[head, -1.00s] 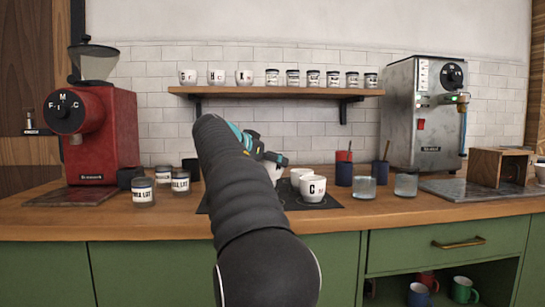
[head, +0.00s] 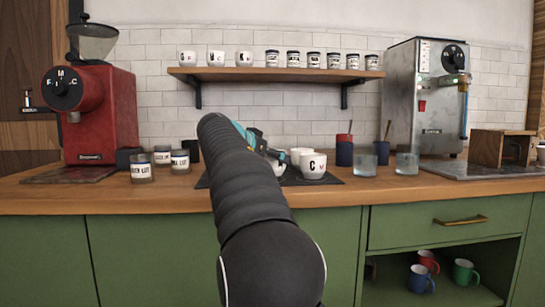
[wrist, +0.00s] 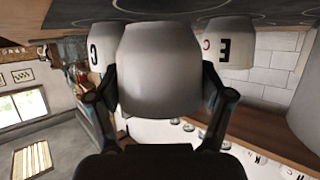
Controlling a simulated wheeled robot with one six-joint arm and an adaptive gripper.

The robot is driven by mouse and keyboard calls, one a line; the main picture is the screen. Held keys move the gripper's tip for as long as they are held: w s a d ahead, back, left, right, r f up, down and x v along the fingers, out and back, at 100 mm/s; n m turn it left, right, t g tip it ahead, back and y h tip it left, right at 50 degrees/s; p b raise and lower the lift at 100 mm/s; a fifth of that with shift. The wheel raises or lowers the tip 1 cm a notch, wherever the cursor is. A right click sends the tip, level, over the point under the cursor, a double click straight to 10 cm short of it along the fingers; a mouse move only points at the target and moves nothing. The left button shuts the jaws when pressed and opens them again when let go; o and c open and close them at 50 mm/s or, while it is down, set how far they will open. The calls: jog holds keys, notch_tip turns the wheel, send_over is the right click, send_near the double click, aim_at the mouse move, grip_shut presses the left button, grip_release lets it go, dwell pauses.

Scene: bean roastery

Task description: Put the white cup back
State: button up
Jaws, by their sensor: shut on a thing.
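My gripper (wrist: 160,82) is shut on a plain-looking white cup (wrist: 160,58), one finger on each side of it. No letter shows on the side facing the wrist camera. In the head view my arm covers most of the gripper (head: 266,148), and only part of the held cup (head: 279,168) shows, low over or at the black mat (head: 335,181). I cannot tell whether it touches the mat. A white cup marked C (head: 313,167) stands on the mat to the right. In the wrist view a cup marked E (wrist: 234,45) and one marked C (wrist: 97,50) flank the held cup.
A wall shelf (head: 275,75) holds lettered white cups at left and several labelled jars at right. Labelled jars (head: 141,168) and a red grinder (head: 100,120) stand left, a steel machine (head: 428,100) right.

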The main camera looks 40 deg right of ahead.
jog(key=shift+f+b, duration=0.6)
jog(key=shift+f, duration=0.2)
dwell(0.4)
jog(key=shift+f+b, duration=0.5)
jog(key=shift+f, duration=0.3)
jog(key=o, duration=1.4)
jog(key=shift+c, duration=0.2)
jog(key=shift+f, duration=0.1)
jog(key=d+r+v, duration=0.1)
jog(key=r+v, duration=0.1)
jog(key=v, duration=1.1)
jog(key=s+a+f+n+t+y+p, duration=0.1)
jog(key=s+a+f+n+y+p, duration=0.2)
jog(key=s+a+f, duration=0.9)
jog(key=s+a+f+n+t+y+p, duration=0.1)
jog(key=s+a+f+n+y+p, duration=0.3)
jog(key=s+a+f+n+y, duration=0.5)
jog(key=s+a+f+n, duration=0.3)
jog(key=s+a+f, duration=0.1)
jog(key=f, duration=0.4)
jog(key=shift+s+a+f+y, duration=0.25)
jog(key=shift+s+y, duration=0.15)
jog(key=shift+s, duration=0.4)
